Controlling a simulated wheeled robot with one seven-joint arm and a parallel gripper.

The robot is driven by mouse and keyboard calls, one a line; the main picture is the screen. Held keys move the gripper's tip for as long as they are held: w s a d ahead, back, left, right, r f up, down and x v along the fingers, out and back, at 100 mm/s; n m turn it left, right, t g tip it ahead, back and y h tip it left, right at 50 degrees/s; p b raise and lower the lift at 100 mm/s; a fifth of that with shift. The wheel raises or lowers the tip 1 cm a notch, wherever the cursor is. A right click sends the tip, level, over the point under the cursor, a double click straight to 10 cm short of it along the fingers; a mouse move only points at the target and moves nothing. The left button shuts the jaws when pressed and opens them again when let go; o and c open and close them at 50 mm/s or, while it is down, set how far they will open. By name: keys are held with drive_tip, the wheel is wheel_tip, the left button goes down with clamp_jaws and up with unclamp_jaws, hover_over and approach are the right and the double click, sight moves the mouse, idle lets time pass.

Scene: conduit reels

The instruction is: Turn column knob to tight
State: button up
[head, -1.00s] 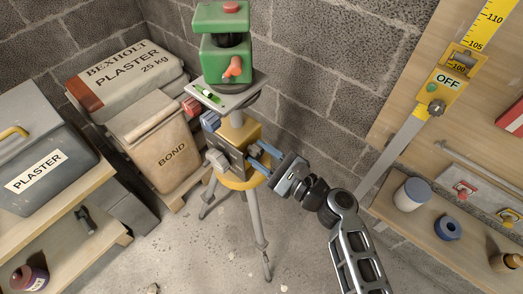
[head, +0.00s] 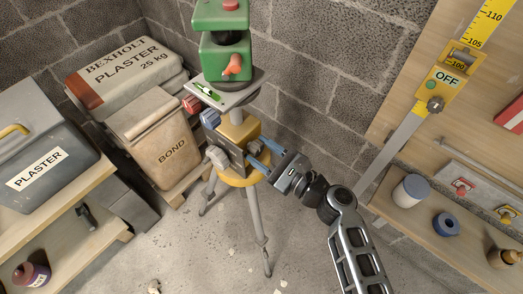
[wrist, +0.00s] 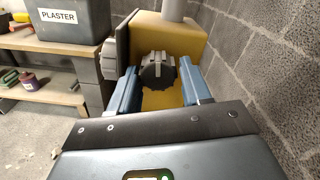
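A tripod carries a green instrument (head: 222,55) on a grey plate. Below it is a yellow column housing (head: 240,130) with a grey front plate. A dark grey ribbed knob (wrist: 158,72) sticks out of the housing toward me; in the head view it is mostly covered by my fingers. My gripper (head: 258,155) has its two blue fingers on either side of this knob. In the wrist view the fingers (wrist: 158,82) stand apart, with narrow gaps at the knob's sides; no firm contact shows. A second, light grey knob (head: 217,158) sits on the housing's left. No tight marking is readable.
A brick wall stands close behind and right of the tripod. A wooden shelf with a blue tape roll (head: 446,224) is at right. Tripod legs spread below.

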drive_tip(key=v, duration=0.7)
drive_tip(key=shift+s+d, duration=0.25)
drive_tip(key=shift+d, duration=0.1)
drive_tip(key=s+d+f+n+h, duration=0.3)
drive_tip(key=s+d+n+h, duration=0.15)
drive_tip(key=s, duration=0.55)
drive_tip(key=s+d+f+n+h, duration=0.35)
drive_tip(key=s+d+h, duration=0.25)
drive_tip(key=s, duration=0.5)
drive_tip(key=s+d+r+n+t+h, duration=0.2)
drive_tip(key=s+r+n, duration=0.4)
drive_tip(key=r, duration=0.4)
drive_tip(key=s+d+r+n+t+h, duration=0.1)
drive_tip(key=s+d+r+n, duration=0.3)
drive_tip(key=r, duration=0.7)
drive_tip(key=s+n+t, duration=0.1)
drive_tip(key=s+n, duration=0.1)
drive_tip(key=n, duration=0.1)
drive_tip(key=shift+n+h, duration=0.35)
drive_tip(key=shift+n, duration=0.05)
